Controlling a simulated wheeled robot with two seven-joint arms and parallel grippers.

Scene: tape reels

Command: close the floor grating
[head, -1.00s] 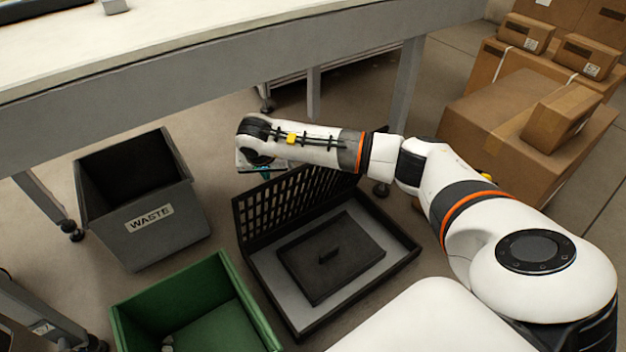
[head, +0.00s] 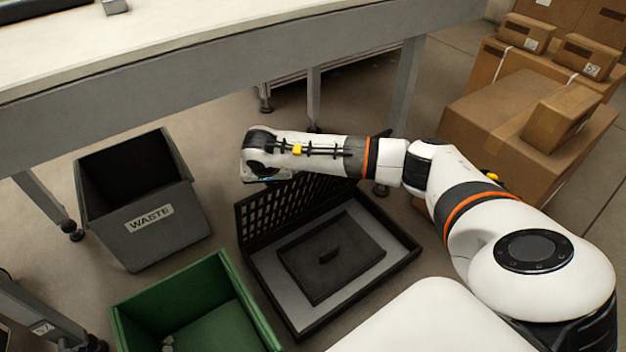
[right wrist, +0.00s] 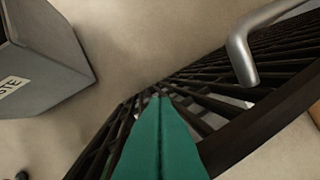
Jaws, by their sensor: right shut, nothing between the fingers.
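The floor grating (head: 268,213) is a black barred lid that stands raised along the back edge of a black frame (head: 399,238) on the floor. Inside the frame is a dark plate (head: 350,243) with a small grip. In the right wrist view the grating's bars (right wrist: 195,100) run diagonally, and a grey metal handle (right wrist: 243,58) shows beside them. My right gripper (right wrist: 160,102) is shut and empty, its teal fingers against or just over the bars; contact is unclear. In the head view it is mostly hidden beneath my wrist, at the grating's far side. My left gripper is out of view.
A grey WASTE bin (head: 150,220) stands left of the frame, and a green crate (head: 128,318) stands at its front left. A table (head: 230,85) spans the back above the floor. Cardboard boxes (head: 500,115) are stacked at the right.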

